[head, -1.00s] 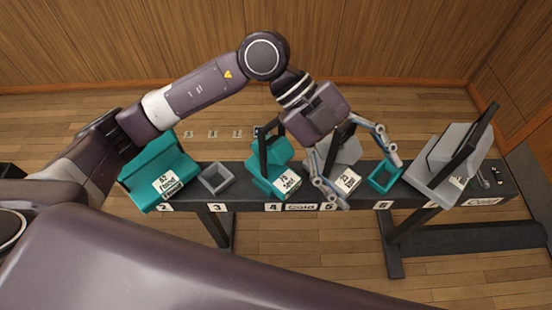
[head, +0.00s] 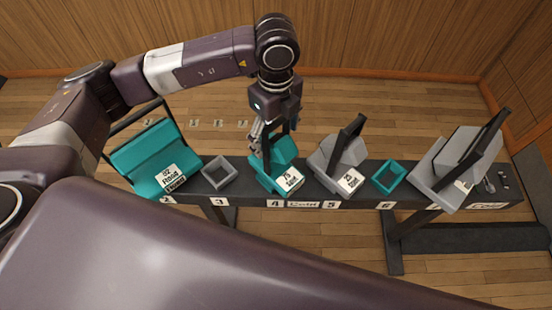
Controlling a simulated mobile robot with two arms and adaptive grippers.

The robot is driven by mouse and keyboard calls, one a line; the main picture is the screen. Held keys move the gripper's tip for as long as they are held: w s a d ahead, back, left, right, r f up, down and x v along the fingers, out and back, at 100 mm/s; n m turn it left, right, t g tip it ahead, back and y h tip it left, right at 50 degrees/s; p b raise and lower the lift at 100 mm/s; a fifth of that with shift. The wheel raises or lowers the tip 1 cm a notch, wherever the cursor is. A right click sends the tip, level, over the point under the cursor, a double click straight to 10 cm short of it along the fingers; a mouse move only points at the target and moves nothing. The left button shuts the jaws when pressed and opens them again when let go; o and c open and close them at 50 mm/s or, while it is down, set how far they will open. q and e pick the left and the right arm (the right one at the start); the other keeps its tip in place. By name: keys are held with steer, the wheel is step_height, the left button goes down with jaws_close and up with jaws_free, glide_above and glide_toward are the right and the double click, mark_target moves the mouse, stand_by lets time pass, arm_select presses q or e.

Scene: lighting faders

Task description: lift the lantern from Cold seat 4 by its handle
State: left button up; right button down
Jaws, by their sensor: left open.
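The teal lantern (head: 280,169) sits at the seat marked 4 on the dark rail in the head view, with a white label on its front. Its black handle (head: 294,146) stands up and is partly hidden by my left gripper (head: 268,142). That gripper points down right at the handle, with grey fingers beside and behind it. It is open. Whether the fingers straddle or touch the handle cannot be told. My right gripper is not in view.
On the dark rail (head: 455,203), a grey lantern (head: 343,157) stands at 5. Empty frames are at 3 (head: 219,172) and 6 (head: 389,178). A large teal lantern (head: 151,157) is at 2 and a large grey one (head: 456,165) at the right.

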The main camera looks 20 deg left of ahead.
arm_select(q)
steer(key=shift+f, duration=0.65)
steer(key=c, duration=2)
steer(key=shift+r, duration=0.15)
jaws_close()
steer(key=shift+w+r, duration=0.1)
